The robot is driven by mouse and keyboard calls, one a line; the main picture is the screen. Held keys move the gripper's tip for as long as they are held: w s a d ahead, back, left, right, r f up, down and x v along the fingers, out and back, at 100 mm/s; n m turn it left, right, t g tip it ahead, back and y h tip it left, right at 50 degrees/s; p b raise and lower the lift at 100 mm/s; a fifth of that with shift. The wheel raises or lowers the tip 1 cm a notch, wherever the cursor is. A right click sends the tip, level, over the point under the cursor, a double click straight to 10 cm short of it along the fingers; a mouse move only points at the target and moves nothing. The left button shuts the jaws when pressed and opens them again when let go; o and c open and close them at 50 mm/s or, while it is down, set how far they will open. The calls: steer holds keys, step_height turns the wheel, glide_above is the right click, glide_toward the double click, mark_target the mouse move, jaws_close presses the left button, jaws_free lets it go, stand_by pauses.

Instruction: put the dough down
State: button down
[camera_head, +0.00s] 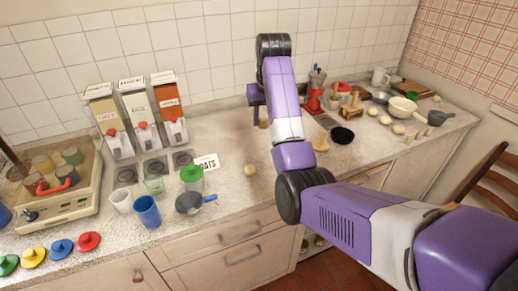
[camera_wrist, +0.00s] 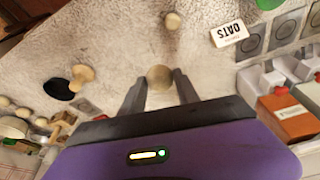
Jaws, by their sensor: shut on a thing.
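My gripper (camera_wrist: 159,92) is shut on a round pale beige piece of dough (camera_wrist: 159,77), which shows between the two dark fingertips in the wrist view. In the head view my gripper (camera_head: 259,108) is over the back middle of the counter, with its fingers pointing down, and my arm hides part of it. The counter (camera_head: 225,135) below is pale and speckled. I cannot tell exactly how far the dough is above it.
A similar loose ball (camera_head: 249,170) lies nearer the front edge. Dispensers (camera_head: 137,115) stand at back left. Bare counter surrounds the gripper.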

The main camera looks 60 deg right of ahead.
steer(key=s+d+r+m, duration=0.2)
steer(key=s+d, duration=0.4)
steer(key=d, duration=0.1)
steer(key=shift+h, duration=0.3)
steer(key=f, duration=1.3)
steer(key=f+p, duration=0.1)
steer(key=f, duration=0.6)
steer(key=shift+w+d, duration=0.1)
steer(key=shift+d, duration=0.15)
steer(key=shift+f, duration=0.1)
steer(key=c, duration=0.9)
jaws_free()
steer(key=b+v, duration=0.1)
steer(key=v, duration=1.1)
steer(key=shift+w, duration=0.25)
steer(key=shift+d, duration=0.1)
